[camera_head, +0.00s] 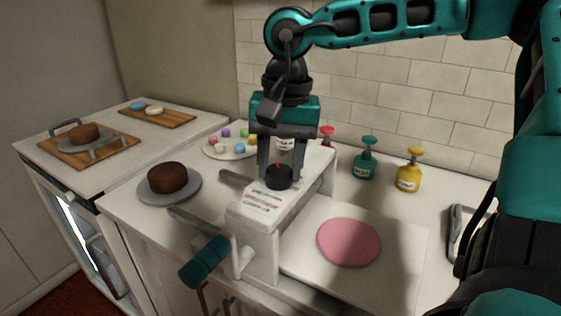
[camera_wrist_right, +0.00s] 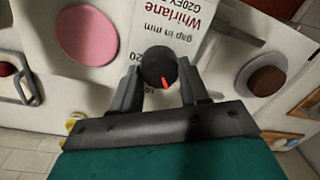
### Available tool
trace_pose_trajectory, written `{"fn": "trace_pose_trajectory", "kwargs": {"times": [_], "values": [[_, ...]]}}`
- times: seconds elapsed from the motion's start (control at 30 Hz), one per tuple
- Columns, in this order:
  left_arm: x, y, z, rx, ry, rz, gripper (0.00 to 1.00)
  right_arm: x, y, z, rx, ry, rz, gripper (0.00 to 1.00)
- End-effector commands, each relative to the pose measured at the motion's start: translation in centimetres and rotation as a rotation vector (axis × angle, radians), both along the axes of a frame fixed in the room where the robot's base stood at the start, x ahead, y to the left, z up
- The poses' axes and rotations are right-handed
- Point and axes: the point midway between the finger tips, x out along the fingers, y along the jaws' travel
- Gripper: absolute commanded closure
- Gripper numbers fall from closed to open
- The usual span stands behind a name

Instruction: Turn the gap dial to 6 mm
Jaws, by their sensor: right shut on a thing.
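The gap dial (camera_head: 279,178) is a round black knob with a red pointer line, on top of the white machine (camera_head: 262,225). My right gripper (camera_head: 279,172) comes down from above with its fingers shut on opposite sides of the dial. In the right wrist view the dial (camera_wrist_right: 158,65) sits between the fingertips (camera_wrist_right: 160,82). Its red pointer faces the gripper body, slightly right of straight down in that picture. The label (camera_wrist_right: 185,28) reads "gap in mm"; a "20" shows left of the dial. Other scale marks are mostly hidden by the fingers. My left gripper is out of view.
A teal-handled crank (camera_head: 205,262) sticks out at the machine's front. A pink disc (camera_head: 348,242) lies to its right, a brown cake (camera_head: 168,177) on a grey plate to its left. Green (camera_head: 365,158) and yellow (camera_head: 409,170) bottles stand behind, near the tiled wall.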

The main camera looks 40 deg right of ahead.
Motion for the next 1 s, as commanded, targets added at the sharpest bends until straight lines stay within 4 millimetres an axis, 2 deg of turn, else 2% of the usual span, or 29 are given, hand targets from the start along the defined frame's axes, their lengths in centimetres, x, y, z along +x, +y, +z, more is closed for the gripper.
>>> {"fn": "trace_pose_trajectory", "kwargs": {"times": [0.3,0.77,0.8,1.0], "values": [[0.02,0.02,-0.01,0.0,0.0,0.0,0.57,0.11,-0.03,0.05,-0.002,-0.003,0.099,0.86],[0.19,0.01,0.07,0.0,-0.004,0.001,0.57,0.12,-0.02,0.07,-0.001,-0.004,0.111,0.86],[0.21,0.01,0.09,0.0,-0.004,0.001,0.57,0.12,-0.02,0.06,-0.001,-0.004,0.111,0.53],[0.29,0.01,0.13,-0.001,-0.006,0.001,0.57,0.09,-0.01,0.04,-0.001,-0.002,0.11,0.33]]}}
